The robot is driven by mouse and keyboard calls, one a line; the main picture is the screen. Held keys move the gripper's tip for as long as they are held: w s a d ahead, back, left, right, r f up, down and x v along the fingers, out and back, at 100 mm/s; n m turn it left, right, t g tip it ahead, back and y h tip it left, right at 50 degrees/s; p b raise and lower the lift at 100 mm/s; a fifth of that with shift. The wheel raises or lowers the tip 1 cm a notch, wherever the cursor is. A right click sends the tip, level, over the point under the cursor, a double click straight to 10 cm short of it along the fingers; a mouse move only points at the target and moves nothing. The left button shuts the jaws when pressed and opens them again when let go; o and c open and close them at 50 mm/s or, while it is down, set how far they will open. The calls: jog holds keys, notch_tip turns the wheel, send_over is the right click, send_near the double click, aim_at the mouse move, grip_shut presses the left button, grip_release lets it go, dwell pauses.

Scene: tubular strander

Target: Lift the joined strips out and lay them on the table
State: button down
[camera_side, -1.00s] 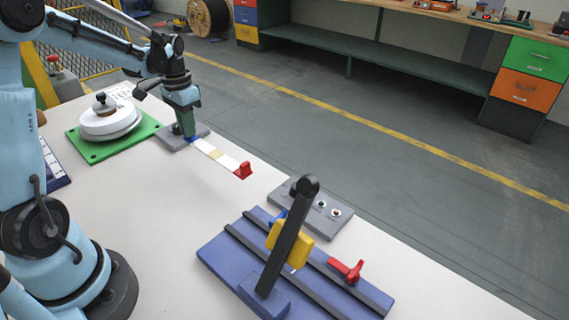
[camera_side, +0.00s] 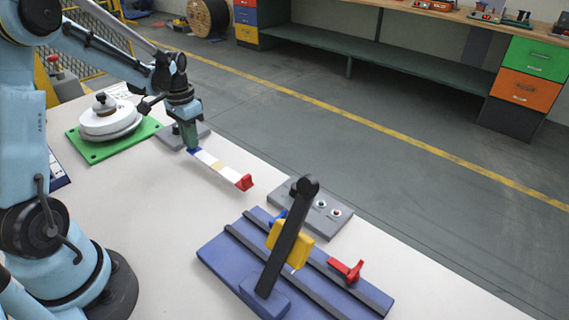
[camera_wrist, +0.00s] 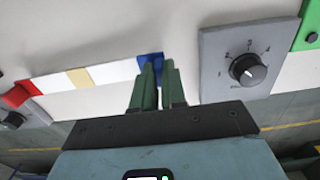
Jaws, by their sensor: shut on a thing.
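The joined strips (camera_side: 206,158) form one straight white band with a tan joint (camera_side: 217,166) near the middle, a blue end piece and a red end piece (camera_side: 245,182). My gripper (camera_side: 192,146) points down and is shut at the blue end (camera_wrist: 150,62). In the wrist view (camera_wrist: 158,75) its green fingers stand at that blue piece, and the white band (camera_wrist: 110,73) runs left to the red piece (camera_wrist: 20,95). The band is over the table's far edge area; I cannot tell whether it touches the tabletop (camera_side: 150,215).
A blue fixture (camera_side: 225,255) with dark rails, an upright black lever (camera_side: 285,240), a yellow block (camera_side: 300,248) and a red clamp (camera_side: 347,270) stands at front right. A grey button panel (camera_side: 325,205) is behind it. A green-based round device (camera_side: 108,122) is at left.

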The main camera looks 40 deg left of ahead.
jog(key=shift+f, duration=1)
jog(key=c, duration=1.1)
grip_release()
notch_tip(320, 180, up, 11)
jog(key=s+d+t, duration=0.3)
jog(key=d, duration=0.7)
jog(key=s+d+r+t, duration=0.1)
jog(key=s+d+t, duration=0.3)
jog(key=d, duration=0.6)
jog(key=shift+d+r, duration=0.25)
jog(key=shift+r, duration=0.05)
